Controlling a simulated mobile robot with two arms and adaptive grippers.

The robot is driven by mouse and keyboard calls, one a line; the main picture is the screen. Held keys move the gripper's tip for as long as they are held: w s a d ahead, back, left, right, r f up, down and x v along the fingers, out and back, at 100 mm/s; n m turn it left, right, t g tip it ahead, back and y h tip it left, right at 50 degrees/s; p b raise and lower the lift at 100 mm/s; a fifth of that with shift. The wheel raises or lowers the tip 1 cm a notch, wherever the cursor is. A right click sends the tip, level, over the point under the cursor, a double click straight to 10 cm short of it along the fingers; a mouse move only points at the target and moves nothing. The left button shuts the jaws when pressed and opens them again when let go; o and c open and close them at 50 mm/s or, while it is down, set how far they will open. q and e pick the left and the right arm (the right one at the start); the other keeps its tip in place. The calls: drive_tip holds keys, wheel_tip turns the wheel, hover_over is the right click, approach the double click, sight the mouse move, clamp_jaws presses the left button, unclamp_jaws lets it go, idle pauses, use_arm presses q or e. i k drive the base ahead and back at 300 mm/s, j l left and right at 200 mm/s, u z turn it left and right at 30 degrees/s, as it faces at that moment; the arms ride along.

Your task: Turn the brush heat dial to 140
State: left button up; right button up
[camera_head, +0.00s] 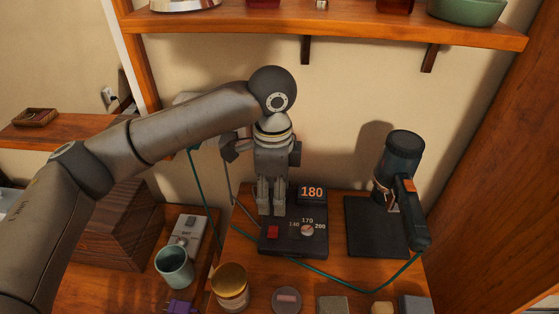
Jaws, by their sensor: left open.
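The dark control box (284,246) sits on the wooden counter, with a red button (272,232) on its left and the small round heat dial (307,230) on its right. The dial's scale has 170 above it, 200 to its right and a small number to its left that is hard to read. The box's display (312,192) shows 180 in orange. My left gripper (271,211) points down over the rear left of the box, open and empty, left of the dial. The dial is unobstructed. My right gripper is out of view.
A green cord (340,284) runs across the counter front. A shelf (330,28) hangs above.

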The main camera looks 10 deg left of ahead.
sight(306, 232)
drive_tip(key=k, duration=1.5)
